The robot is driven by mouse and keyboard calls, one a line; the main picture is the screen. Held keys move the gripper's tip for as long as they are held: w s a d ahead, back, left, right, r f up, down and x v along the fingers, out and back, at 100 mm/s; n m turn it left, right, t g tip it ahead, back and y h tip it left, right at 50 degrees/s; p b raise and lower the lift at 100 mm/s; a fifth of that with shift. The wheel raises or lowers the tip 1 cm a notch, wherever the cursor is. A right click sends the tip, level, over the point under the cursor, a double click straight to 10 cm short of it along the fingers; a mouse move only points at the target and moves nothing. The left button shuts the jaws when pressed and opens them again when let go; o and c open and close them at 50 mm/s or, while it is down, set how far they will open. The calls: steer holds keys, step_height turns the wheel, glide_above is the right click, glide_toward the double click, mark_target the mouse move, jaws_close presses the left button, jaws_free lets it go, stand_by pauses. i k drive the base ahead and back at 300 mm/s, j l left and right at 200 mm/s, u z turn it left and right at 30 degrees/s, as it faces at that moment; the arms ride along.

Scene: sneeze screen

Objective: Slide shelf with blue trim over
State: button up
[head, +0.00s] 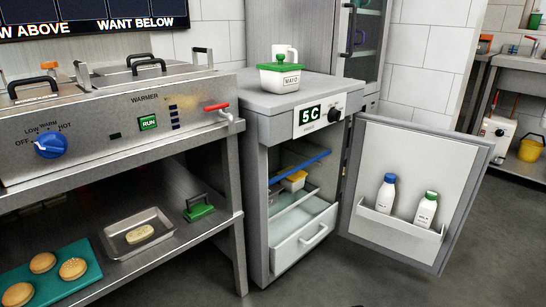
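The shelf with blue trim (303,166) is inside the small open fridge (256,180), at the upper part of its compartment. Its blue front edge runs slantwise across the opening. A small yellow container with a white top (294,181) sits just below the blue edge. A lower shelf with a pale edge (294,201) is under it, and what stands at its left is too small to make out. My gripper is not in view.
The fridge door (412,170) stands wide open to the right, with two bottles in its rack. A white drawer (303,237) is at the fridge bottom. A green-lidded mayo tub (280,78) stands on top. The warmer bench (226,225) is at left.

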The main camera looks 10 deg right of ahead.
mark_target(286, 158)
steer(key=i+l, duration=0.25)
steer(key=i, duration=0.15)
steer(key=i+l, duration=0.2)
steer(key=i, duration=0.2)
steer(key=i+l+z, duration=0.1)
steer(key=i+l, duration=0.15)
steer(key=i, duration=0.1)
